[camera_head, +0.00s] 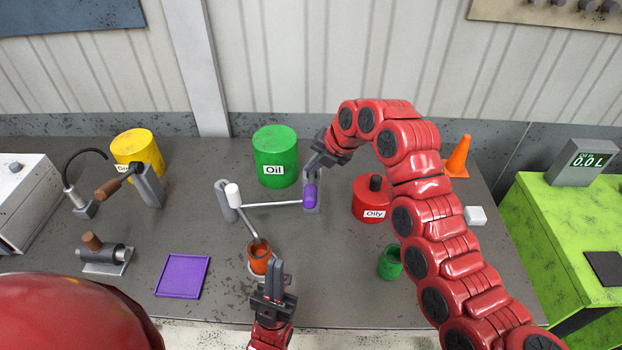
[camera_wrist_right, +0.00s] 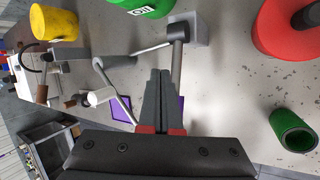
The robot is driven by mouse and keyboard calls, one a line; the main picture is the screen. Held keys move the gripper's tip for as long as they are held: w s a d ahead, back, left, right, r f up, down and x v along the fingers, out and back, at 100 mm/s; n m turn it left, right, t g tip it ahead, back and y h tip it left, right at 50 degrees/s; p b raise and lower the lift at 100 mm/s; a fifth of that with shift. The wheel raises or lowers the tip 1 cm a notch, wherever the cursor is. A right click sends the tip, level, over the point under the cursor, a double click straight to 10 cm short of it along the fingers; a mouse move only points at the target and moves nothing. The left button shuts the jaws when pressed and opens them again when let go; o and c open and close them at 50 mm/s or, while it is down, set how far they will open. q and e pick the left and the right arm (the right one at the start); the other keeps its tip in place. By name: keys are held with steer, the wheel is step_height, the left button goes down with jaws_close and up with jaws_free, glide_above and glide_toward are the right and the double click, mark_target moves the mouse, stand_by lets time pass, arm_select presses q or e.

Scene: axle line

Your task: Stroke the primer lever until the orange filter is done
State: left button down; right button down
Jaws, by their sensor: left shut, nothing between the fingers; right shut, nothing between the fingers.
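The primer lever has a purple handle (camera_head: 310,194) in front of a grey post (camera_head: 312,174). In the right wrist view its grey rod (camera_wrist_right: 177,65) runs down beside the fingers to a purple end (camera_wrist_right: 183,106), partly hidden. My right gripper (camera_head: 314,165) is shut and empty, close above the lever; I cannot tell whether it touches. Its shut fingers (camera_wrist_right: 163,74) also show in the wrist view. The orange filter (camera_head: 260,258) stands below a thin pipe. My left gripper (camera_head: 274,272) is shut and empty, just in front of the filter and partly overlapping it in view.
A green oil can (camera_head: 275,157), a red can (camera_head: 371,200) and a green cup (camera_head: 389,263) stand around the lever. A white cylinder (camera_head: 233,195) sits by the pipework. A purple tray (camera_head: 182,276) lies at left. An orange cone (camera_head: 457,156) stands back right.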

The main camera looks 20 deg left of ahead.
stand_by(0.6)
steer(key=shift+s+f+b, duration=0.1)
steer(key=shift+f+b, duration=0.3)
steer(key=shift+b, duration=0.75)
steer(key=shift+s+d+f+b, duration=0.1)
steer(key=shift+s+f+b, duration=0.1)
steer(key=shift+f+b, duration=0.6)
stand_by(0.6)
